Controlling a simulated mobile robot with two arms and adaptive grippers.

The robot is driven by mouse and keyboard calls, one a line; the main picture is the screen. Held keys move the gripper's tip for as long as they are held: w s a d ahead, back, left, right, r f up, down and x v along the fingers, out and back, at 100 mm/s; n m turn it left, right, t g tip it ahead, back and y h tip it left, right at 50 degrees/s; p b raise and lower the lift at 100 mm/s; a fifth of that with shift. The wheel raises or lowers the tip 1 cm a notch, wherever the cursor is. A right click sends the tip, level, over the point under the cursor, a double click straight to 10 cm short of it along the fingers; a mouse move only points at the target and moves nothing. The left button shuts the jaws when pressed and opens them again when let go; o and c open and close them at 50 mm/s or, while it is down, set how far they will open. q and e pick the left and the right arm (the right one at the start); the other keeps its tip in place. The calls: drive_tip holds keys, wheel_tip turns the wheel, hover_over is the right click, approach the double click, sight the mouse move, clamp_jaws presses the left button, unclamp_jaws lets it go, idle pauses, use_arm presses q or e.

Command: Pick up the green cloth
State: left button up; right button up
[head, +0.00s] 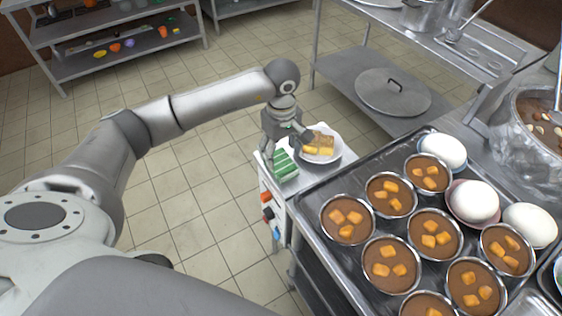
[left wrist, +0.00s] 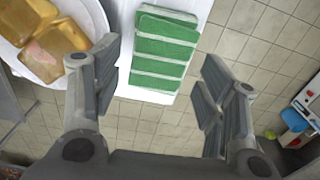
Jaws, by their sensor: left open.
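The green cloth (head: 284,166) with pale stripes lies folded on a small white cart top (head: 307,178), at its left end in the head view. In the left wrist view the cloth (left wrist: 166,48) lies near the edge of the white surface, beyond and between my finger pads. My left gripper (head: 285,145) is above the cart by the cloth, pointing down. Its fingers (left wrist: 160,70) are open with nothing between them, and they look apart from the cloth. My right gripper is not in view.
A white plate with toasted bread (head: 320,145) sits right beside the cloth. A dark tray (head: 318,205) of filled bowls and white eggs is to the right. Small colored items (head: 268,213) hang on the cart's side. Open tiled floor lies to the left.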

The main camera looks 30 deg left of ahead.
sight(281, 161)
use_arm(q)
drive_tip(key=shift+f, duration=1.65)
drive_tip(key=c, duration=0.8)
drive_tip(key=shift+r, duration=0.15)
